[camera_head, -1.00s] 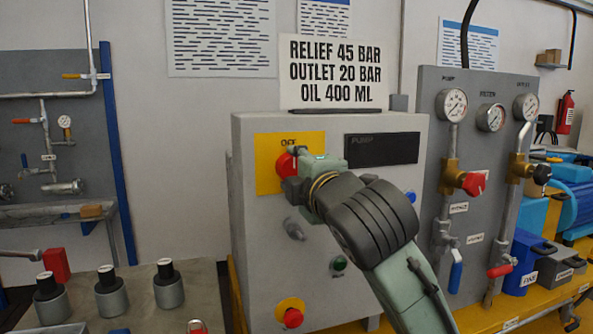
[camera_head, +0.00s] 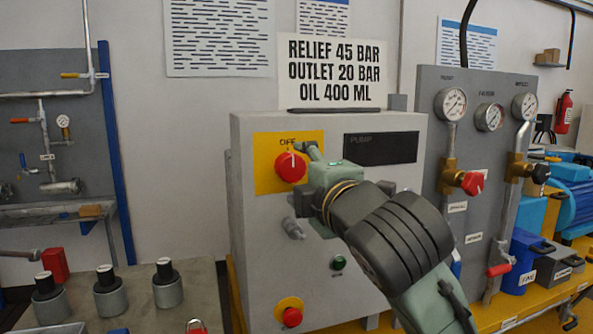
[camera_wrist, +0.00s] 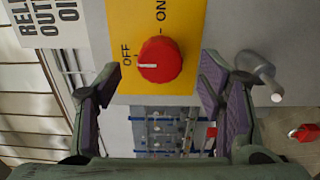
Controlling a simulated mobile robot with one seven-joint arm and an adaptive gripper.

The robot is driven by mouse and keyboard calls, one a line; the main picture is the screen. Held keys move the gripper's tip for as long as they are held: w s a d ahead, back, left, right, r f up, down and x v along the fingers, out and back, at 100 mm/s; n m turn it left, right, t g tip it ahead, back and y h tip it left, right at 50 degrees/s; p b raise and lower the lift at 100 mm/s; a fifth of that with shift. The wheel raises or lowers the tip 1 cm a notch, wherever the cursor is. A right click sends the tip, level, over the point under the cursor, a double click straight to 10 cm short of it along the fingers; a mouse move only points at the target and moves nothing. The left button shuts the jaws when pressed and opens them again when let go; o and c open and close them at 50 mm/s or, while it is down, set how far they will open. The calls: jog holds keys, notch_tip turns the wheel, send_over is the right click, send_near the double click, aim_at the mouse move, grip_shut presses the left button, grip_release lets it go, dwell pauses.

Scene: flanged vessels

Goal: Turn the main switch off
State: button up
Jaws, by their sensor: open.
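The main switch is a red round knob (camera_head: 291,166) on a yellow plate (camera_head: 264,176) on the grey cabinet's front. In the wrist view the knob (camera_wrist: 160,60) shows a white pointer line, which points at the OFF label (camera_wrist: 126,56); the ON label (camera_wrist: 161,10) is a quarter turn away. In the head view the line points up at OFF. My gripper (camera_head: 313,172) is just right of the knob, apart from it. In the wrist view my gripper (camera_wrist: 158,80) is open and empty, fingers either side of the knob's image.
A grey peg-like fitting (camera_head: 293,228), a green button (camera_head: 339,262) and a red button on yellow (camera_head: 290,314) are on the cabinet (camera_head: 245,230) below. Gauges and valves fill a panel (camera_head: 432,110) at right. Several dark-capped cylinders (camera_head: 167,285) stand at lower left.

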jog(key=v, duration=0.7)
jog(key=shift+s, duration=0.3)
